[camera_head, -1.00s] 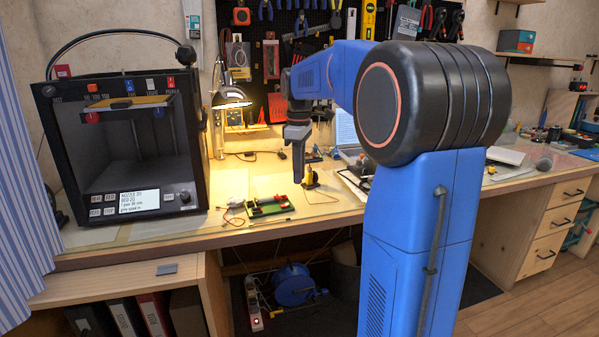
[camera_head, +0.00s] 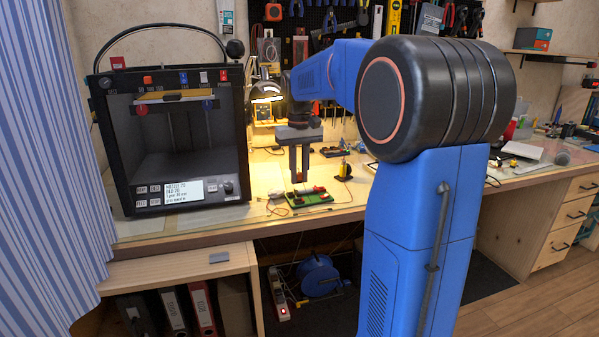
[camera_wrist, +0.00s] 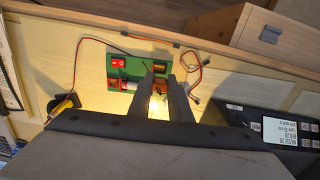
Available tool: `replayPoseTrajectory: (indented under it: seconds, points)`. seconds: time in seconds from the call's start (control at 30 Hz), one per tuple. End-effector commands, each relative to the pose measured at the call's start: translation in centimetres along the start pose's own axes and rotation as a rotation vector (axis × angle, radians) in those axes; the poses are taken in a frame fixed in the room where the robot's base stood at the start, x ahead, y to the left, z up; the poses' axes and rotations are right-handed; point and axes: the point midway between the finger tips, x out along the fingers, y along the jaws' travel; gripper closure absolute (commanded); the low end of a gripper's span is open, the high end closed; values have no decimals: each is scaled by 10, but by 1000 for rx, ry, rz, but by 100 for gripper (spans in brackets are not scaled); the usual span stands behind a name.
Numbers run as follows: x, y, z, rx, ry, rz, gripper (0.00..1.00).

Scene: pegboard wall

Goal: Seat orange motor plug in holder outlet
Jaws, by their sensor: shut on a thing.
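The green holder board (camera_head: 318,199) lies on the bench and also shows in the wrist view (camera_wrist: 117,70). It carries a red switch (camera_wrist: 117,64) and a red-and-white part beside it. My gripper (camera_head: 299,180) points down over the left part of the board. In the wrist view, its fingers (camera_wrist: 160,73) are shut on the small orange motor plug (camera_wrist: 159,67), at the board's right end. The fingers hide much of the plug and the outlet. I cannot tell whether the plug touches the outlet.
A black 3D printer (camera_head: 180,140) stands left of the board. A yellow-and-black item (camera_head: 345,171) stands to its right. Thin wires (camera_wrist: 197,75) lie around the board. A lamp (camera_head: 266,92) glows behind, and the bench's front edge is near.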

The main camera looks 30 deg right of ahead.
Motion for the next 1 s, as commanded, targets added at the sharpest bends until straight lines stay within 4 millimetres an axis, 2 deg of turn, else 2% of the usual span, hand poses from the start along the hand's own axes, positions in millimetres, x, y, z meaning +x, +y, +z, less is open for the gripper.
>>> replayPoseTrajectory:
  seconds: [0.5,1.0]
  points:
    - [43,0,0,-2,-2,0,100]
    - [50,0,0,-3,0,0,100]
